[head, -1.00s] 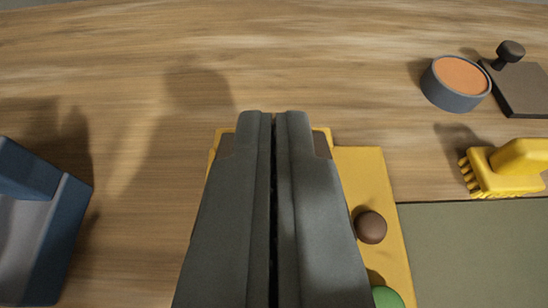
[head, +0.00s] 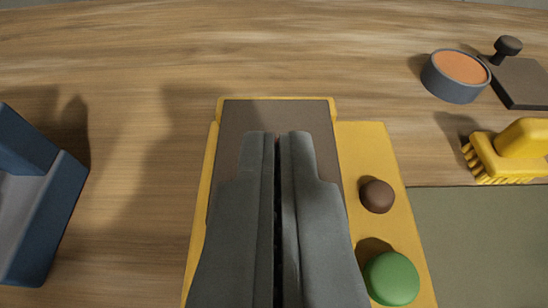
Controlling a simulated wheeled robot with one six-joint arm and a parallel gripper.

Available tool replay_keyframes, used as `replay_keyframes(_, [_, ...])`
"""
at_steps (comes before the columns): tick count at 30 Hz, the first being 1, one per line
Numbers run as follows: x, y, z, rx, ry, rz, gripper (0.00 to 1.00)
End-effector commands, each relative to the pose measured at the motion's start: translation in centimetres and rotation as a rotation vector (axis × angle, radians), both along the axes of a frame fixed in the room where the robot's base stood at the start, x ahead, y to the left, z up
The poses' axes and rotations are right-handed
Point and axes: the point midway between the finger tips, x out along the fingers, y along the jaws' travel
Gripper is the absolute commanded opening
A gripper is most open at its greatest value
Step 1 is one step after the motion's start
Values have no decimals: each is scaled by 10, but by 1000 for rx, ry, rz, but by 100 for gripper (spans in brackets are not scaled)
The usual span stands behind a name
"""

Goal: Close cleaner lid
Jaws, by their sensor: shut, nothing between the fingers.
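A yellow unit (head: 377,145) lies below my gripper in the middle of the view. A dark brown panel (head: 262,113) fills its left part inside a yellow rim. A brown knob (head: 376,196) and a larger green knob (head: 391,278) sit on its right side. Which part is the cleaner lid is not clear; the panel looks flat, and I cannot tell whether it is a closed lid or an opening. My gripper (head: 277,135) is shut and empty, over the panel, hiding its middle and near part. I cannot tell whether the fingertips touch it.
A blue angled block (head: 38,215) stands at the left. At the right are a grey round tin (head: 455,80) with orange content, a dark square plate (head: 522,84) with a knob, a yellow brush (head: 508,155) and a grey-green mat (head: 485,240). The wooden table (head: 200,60) is clear at the back.

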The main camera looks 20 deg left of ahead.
Motion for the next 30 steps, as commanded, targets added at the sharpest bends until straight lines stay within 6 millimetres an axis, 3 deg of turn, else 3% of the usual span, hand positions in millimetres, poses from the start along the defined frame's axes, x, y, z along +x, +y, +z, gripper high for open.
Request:
replay_keyframes(1, [-1,-1,-22,1,35,2,0])
replay_keyframes(3, [-1,-1,-23,1,35,2,0])
replay_keyframes(17, [-1,-1,-21,1,35,0,0])
replay_keyframes(30, [-1,-1,-7,0,35,0,0])
